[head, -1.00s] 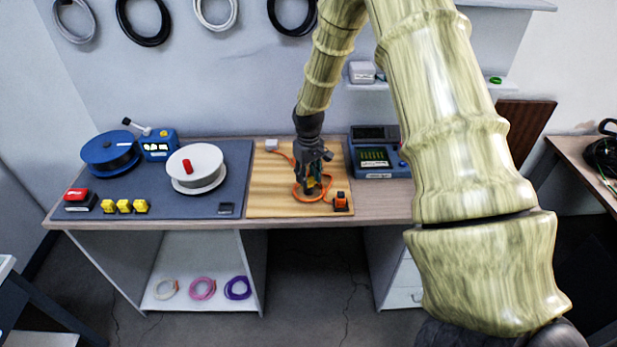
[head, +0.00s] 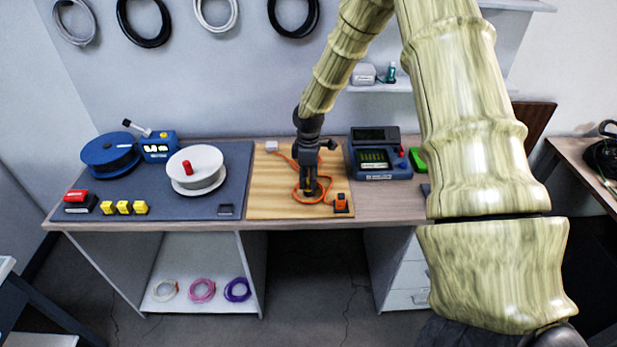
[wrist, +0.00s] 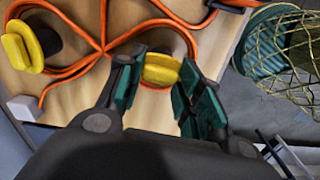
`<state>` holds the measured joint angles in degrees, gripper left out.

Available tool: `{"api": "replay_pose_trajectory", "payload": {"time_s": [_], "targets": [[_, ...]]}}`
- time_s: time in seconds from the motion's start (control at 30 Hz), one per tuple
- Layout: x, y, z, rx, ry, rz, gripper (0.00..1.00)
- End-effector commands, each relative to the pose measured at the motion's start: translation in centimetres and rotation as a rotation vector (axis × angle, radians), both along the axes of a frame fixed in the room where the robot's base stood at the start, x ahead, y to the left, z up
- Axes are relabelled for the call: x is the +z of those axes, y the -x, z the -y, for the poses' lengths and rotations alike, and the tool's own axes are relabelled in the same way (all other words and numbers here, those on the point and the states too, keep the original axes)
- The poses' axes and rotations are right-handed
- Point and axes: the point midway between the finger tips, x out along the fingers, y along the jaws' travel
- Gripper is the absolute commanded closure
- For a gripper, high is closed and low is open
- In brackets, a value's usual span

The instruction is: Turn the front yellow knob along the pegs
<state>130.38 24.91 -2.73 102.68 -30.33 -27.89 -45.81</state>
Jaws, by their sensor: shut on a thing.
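My gripper (head: 309,193) points down over the wooden board (head: 265,203) on the bench. The knob's black base is partly hidden by the fingers. A second yellow knob (wrist: 22,48) on a black base stands at the upper left of the wrist view, clear of the fingers. The orange cable (wrist: 72,70) runs over the board and loops around both knobs. In the head view my gripper hides the knobs.
A blue meter (head: 380,160) is just right of the board. A grey mat (head: 212,207) with a white spool (head: 203,168) lies to the left. A wire basket (wrist: 285,45) shows beyond the board's edge.

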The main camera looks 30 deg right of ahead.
Motion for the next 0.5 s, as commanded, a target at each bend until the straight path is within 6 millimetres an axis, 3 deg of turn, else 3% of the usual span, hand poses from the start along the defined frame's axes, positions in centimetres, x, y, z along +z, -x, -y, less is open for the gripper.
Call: {"api": "replay_pose_trajectory", "payload": {"time_s": [0.5], "targets": [[0.17,-0.19,0.12,0.129,0.002,0.004,0.88]]}}
